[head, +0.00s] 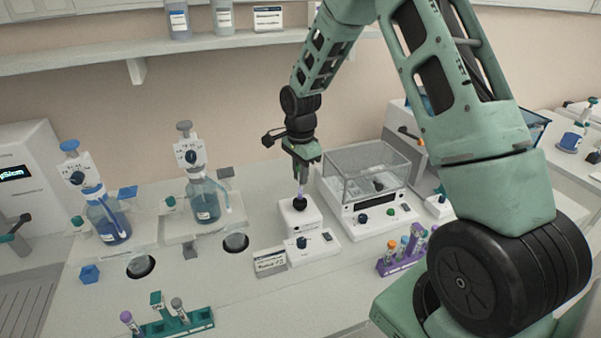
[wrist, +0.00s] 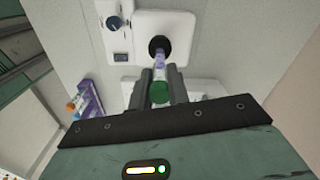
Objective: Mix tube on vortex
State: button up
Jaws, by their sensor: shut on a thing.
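The vortex mixer (head: 302,222) is a small white box with a dark knob in front and a black cup (head: 300,203) on top. My gripper (head: 301,174) points down above it, shut on a tube (head: 301,189) with a pale purple body. In the wrist view the fingers (wrist: 160,88) close around the tube near its green cap (wrist: 159,93). The tube's lower end (wrist: 160,60) meets the black cup (wrist: 159,48) and looks to be touching it or in it; the exact depth is hidden.
A clear-lidded instrument (head: 366,185) stands close on the right. A purple rack (head: 400,262) with several tubes is at front right, a green rack (head: 172,326) at front left. Bottle dispensers (head: 205,195) stand left.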

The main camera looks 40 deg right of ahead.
jog(key=shift+f+b, duration=0.9)
jog(key=shift+f, duration=0.4)
dwell(2.4)
jog(key=shift+r, duration=0.15)
dwell(3.2)
jog(key=shift+r+p, duration=2.45)
jog(key=shift+r, duration=0.95)
